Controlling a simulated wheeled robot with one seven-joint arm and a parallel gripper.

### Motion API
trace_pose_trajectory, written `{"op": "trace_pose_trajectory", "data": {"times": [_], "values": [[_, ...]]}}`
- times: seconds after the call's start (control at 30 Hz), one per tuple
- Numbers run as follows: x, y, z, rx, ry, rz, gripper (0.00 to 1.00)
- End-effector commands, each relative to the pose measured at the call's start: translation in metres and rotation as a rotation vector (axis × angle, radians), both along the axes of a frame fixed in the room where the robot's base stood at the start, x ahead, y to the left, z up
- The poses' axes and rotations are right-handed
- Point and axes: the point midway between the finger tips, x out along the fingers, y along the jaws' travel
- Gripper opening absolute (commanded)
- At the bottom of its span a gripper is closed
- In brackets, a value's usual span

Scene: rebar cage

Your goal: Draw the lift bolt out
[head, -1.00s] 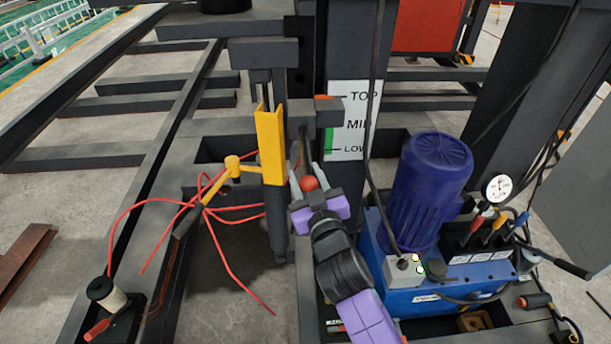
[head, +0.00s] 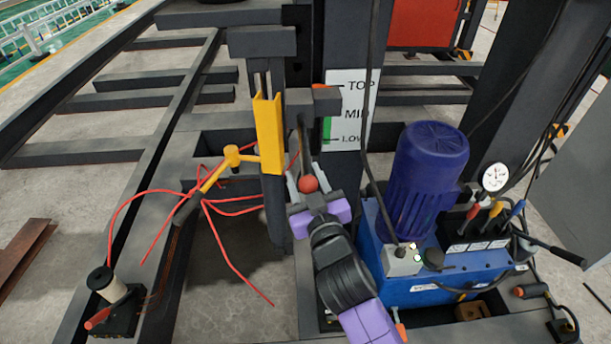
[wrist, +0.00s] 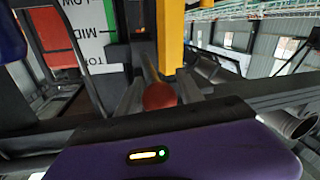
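The lift bolt shows as a thin dark rod with a red ball knob (head: 309,184). Its rod runs up from the knob to a dark grey block (head: 300,104) beside the yellow channel (head: 268,135); its far end is hidden there. My gripper (head: 309,180) has one finger on each side of the knob and is shut on it. In the wrist view the red knob (wrist: 160,96) sits between the two grey fingers, with the rod leading away behind it. Finger contact is hard to make out at this size.
A blue motor (head: 430,175) on a blue pump unit (head: 440,270) stands close right of my arm. A white TOP/MID/LOW plate (head: 345,110) is on the post behind. A yellow handle (head: 215,177) and loose red cables (head: 232,260) lie left. A black cable hangs right of the plate.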

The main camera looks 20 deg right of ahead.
Motion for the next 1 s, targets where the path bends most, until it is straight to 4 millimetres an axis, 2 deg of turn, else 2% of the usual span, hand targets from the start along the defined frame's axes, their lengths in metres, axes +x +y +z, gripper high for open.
{"op": "trace_pose_trajectory", "data": {"times": [0.03,0.07,0.37,0.47,0.8,1.0], "values": [[0.000,0.002,0.000,0.000,0.001,0.004,0.55],[0.000,0.002,0.000,0.000,0.001,0.004,0.59],[0.000,0.000,0.000,-0.001,0.000,-0.001,0.59],[-0.006,0.000,-0.002,-0.002,0.001,-0.001,0.59],[-0.058,0.007,-0.003,-0.001,0.001,0.001,0.59],[-0.076,0.009,-0.001,-0.001,0.001,0.001,0.59]]}}
